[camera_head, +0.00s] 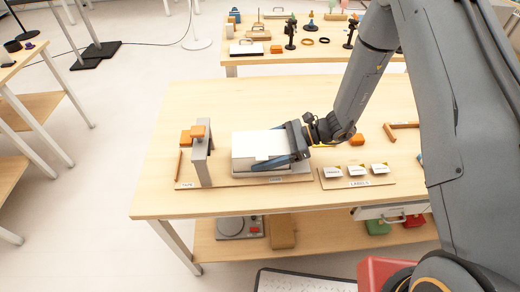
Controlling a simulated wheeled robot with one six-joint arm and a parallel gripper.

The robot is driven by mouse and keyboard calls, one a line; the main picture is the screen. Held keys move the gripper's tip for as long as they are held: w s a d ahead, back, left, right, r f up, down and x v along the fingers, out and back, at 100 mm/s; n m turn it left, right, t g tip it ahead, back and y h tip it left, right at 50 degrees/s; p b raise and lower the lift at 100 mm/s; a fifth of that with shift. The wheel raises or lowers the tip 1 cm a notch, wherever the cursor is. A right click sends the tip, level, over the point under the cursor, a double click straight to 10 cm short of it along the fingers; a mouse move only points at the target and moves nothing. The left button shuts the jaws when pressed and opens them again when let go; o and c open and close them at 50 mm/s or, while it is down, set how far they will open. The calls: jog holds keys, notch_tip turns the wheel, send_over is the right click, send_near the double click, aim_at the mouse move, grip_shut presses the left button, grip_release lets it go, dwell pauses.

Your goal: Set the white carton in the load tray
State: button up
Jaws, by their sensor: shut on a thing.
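The white carton (260,144) is a flat white box at the middle of the near table, over a wooden board. My gripper (293,146) comes in from the right and is shut on the carton's right side. The carton's right end is partly hidden by the fingers. A grey edge shows under the carton, and I cannot tell whether the carton rests on it or hangs just above it. A dark-rimmed tray with a pale floor (300,285), seemingly the load tray, shows empty in part at the bottom edge.
A grey tape stand (201,160) with orange blocks stands close left of the carton. A label board (357,184) with several cards lies to the right. The lower shelf holds a grey device (239,228) and a brown box (281,231). The table's front left is clear.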

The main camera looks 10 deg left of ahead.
aim_at(270, 143)
jog(key=shift+s+d+f+b, duration=0.15)
jog(key=shift+f+b, duration=0.4)
jog(key=shift+f, duration=0.35)
jog(key=shift+s+f+b, duration=0.45)
jog(key=shift+f+b, duration=0.1)
jog(key=shift+f, duration=0.05)
dwell(0.9)
jog(key=o, duration=1.1)
jog(key=shift+r, duration=0.15)
jog(key=shift+w+r+p, duration=0.15)
jog(key=shift+r+p, duration=0.1)
jog(key=shift+p, duration=0.2)
jog(key=shift+w+r+p, duration=0.55)
jog(key=shift+w, duration=0.05)
jog(key=shift+s+r+p, duration=0.2)
jog(key=shift+r+p, duration=0.1)
jog(key=shift+r, duration=0.5)
jog(key=shift+r+p, duration=0.6)
jog(key=shift+r, duration=0.65)
